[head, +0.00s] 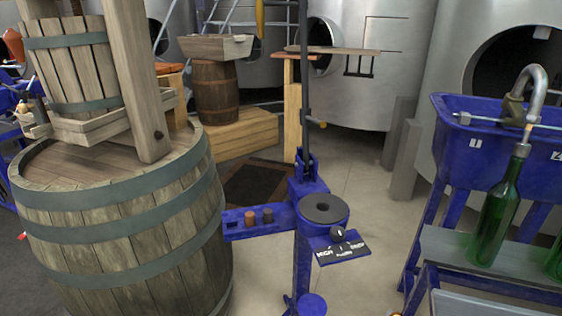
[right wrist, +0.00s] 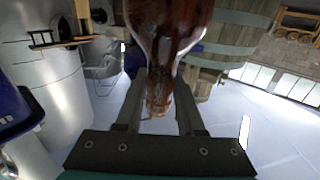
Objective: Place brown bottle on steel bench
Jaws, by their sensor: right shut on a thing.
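The brown bottle (right wrist: 168,28) shows in the right wrist view, with its wide glass body at the top and its neck pointing down between the fingers. My right gripper (right wrist: 160,88) is shut on the bottle's neck and holds it clear of any surface that I can see. The bottle's far end is cut off by the top edge of the picture. In the head view neither gripper nor the brown bottle shows. I cannot make out the steel bench for sure in either view.
A large wooden barrel (head: 120,225) fills the left of the head view. A blue corking stand (head: 325,209) is in the middle. A blue filler trough (head: 470,150) with a green bottle (head: 495,215) is at the right. Steel tanks (head: 375,75) stand behind; some floor (head: 365,185) is free.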

